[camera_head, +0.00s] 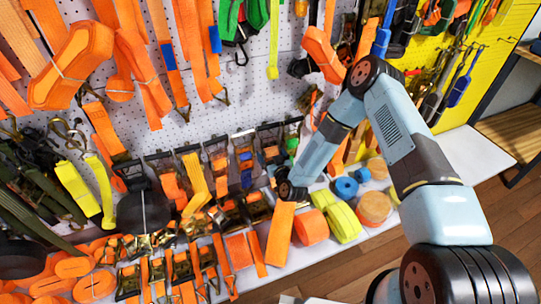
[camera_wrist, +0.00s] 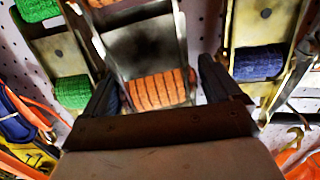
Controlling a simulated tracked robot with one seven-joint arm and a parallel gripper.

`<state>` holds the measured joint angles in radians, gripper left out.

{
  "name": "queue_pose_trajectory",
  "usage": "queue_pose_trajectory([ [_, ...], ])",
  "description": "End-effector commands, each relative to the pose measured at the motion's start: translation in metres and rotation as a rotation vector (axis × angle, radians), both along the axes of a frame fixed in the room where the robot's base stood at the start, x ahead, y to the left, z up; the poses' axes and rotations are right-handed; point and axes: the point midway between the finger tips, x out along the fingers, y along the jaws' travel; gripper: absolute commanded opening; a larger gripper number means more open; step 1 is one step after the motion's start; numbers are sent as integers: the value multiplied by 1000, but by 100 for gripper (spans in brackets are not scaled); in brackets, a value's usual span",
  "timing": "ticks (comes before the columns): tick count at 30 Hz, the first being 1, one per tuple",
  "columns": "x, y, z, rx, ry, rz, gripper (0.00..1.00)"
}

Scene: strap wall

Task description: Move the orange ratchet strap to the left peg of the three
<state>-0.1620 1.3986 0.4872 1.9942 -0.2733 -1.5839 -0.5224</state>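The orange ratchet strap (camera_wrist: 160,90) fills the middle of the wrist view, a metal ratchet frame with an orange webbing roll. It hangs on the pegboard between a green-webbed ratchet (camera_wrist: 72,90) and a blue-webbed ratchet (camera_wrist: 258,62). My gripper (camera_wrist: 160,82) has its two dark fingers spread, one on each side of the orange roll. I cannot tell whether they touch the frame. In the head view the orange ratchet (camera_head: 271,152) sits between the blue one (camera_head: 246,162) and the green one (camera_head: 293,144); my wrist is close in front. The pegs are not clearly visible.
Other ratchets and orange straps crowd the pegboard (camera_head: 265,65). Rolled straps, including an orange roll (camera_head: 311,227) and a blue roll (camera_head: 346,187), lie on the white shelf below. A yellow board (camera_head: 480,45) with hanging tools stands at right. Floor shows lower right.

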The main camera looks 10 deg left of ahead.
Motion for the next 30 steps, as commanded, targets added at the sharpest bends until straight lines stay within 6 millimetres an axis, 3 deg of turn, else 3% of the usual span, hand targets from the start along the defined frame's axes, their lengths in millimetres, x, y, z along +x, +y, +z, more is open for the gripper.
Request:
queue_pose_trajectory([
  [14, -9, -6, -1, -2, 3, 1, 100],
  [30, -91, -61, 4, -1, 4, 1, 100],
])
